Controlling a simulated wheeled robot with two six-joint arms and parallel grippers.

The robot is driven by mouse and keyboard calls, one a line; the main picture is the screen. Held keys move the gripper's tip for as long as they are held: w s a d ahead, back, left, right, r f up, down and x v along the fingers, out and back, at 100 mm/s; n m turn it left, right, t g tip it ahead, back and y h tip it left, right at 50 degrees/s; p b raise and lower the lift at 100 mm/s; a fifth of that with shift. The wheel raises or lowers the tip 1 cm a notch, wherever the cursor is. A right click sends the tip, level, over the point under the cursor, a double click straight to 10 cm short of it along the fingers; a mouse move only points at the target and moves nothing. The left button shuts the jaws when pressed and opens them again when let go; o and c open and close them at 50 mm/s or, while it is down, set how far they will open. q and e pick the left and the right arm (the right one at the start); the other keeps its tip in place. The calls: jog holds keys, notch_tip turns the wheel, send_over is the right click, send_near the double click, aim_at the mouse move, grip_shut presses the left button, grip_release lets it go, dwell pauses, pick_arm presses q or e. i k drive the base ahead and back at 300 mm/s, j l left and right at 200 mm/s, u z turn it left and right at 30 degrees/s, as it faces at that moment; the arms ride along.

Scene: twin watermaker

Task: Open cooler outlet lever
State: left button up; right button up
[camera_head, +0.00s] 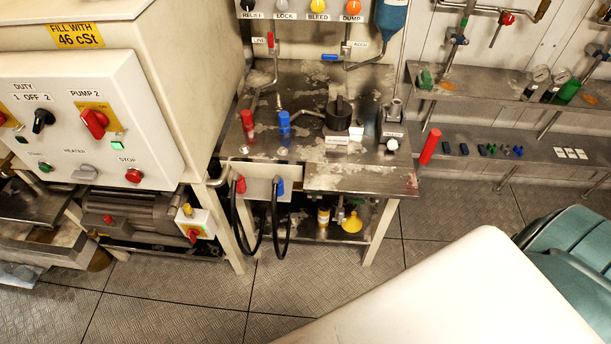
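No label reading cooler outlet can be made out, so I cannot tell which lever it is. At the back of the steel bench, a small red lever (270,41) stands upright by a LINE label, and a blue lever (343,58) lies level by an ACCU label. Neither of my grippers is in view.
The steel bench (350,178) holds red and blue fittings and a black knob (339,112). A control cabinet (92,120) stands at left. Wall shelves (520,150) with small parts run along the right. A large pale shape fills the lower right.

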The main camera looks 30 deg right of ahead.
aim_at(372, 201)
jog(key=z, duration=1.35)
